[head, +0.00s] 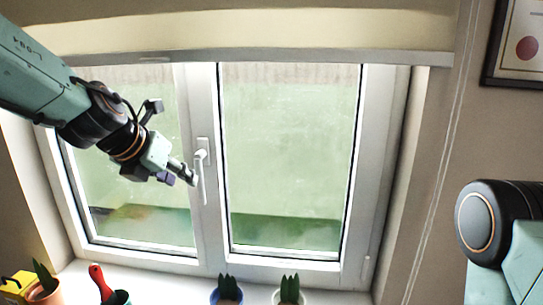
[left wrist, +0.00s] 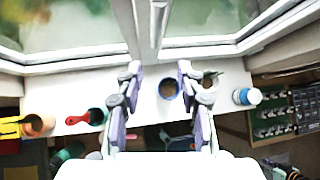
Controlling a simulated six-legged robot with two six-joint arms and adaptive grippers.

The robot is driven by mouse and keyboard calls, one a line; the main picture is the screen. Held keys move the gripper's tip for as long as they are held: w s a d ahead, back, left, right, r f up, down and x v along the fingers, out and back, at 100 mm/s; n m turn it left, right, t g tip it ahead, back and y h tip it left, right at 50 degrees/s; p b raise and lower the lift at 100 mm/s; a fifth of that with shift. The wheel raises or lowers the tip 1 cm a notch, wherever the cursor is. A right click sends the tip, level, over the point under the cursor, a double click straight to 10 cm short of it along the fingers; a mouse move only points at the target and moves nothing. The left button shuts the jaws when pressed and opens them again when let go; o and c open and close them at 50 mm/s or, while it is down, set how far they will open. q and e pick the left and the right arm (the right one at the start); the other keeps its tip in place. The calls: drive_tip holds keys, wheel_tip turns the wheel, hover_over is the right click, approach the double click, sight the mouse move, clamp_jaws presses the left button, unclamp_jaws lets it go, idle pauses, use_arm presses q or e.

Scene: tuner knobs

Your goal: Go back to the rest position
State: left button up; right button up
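My left gripper (head: 186,176) is raised in front of the window, near the white window handle (head: 201,160) in the head view; I cannot tell whether it touches the handle. In the left wrist view its two fingers (left wrist: 159,70) stand apart with nothing between them, above the window sill. In the head view, part of my right arm (head: 480,222) shows at the right edge. My right gripper is out of view.
On the sill are a blue pot (head: 227,296), a white pot (head: 289,297), an orange pot (head: 45,294), a red-handled tool (head: 98,278) and a yellow object (head: 14,284). A dark panel with several knobs (left wrist: 285,112) is at the right of the left wrist view. A framed picture (head: 520,50) hangs upper right.

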use_arm(q)
drive_tip(key=s+d+f+n+g+h+b, duration=0.2)
drive_tip(key=s+d+f+n+h, duration=0.25)
drive_tip(key=d+f+n, duration=0.55)
drive_tip(key=s+a+f+n+b, duration=0.1)
drive_tip(key=s+f+n+b, duration=0.15)
drive_tip(key=f+n, duration=0.55)
drive_tip(key=s+f+n+b, duration=0.2)
drive_tip(key=f+n+b, duration=0.1)
drive_tip(key=f+n, duration=0.5)
drive_tip(key=s+a+f+n+g+y+b, duration=0.1)
drive_tip(key=s+a+f+n+y+b, duration=0.2)
drive_tip(key=f, duration=0.4)
drive_tip(key=s+a+f+n+b, duration=0.1)
drive_tip(key=s+f+n, duration=0.35)
drive_tip(key=f, duration=0.25)
drive_tip(key=s+a+f+n+g+y+b, duration=0.1)
drive_tip(key=s+a+f+n+y+b, duration=0.1)
drive_tip(key=s+f, duration=0.35)
drive_tip(key=s+a+f+n+g+y+b, duration=0.1)
drive_tip(key=s+f+g+b, duration=0.3)
drive_tip(key=s+f, duration=1.1)
drive_tip(key=shift+s+a+f+n+g+y+b, duration=0.35)
drive_tip(key=shift+s+a+n+b, duration=0.25)
drive_tip(key=shift+s+b, duration=0.35)
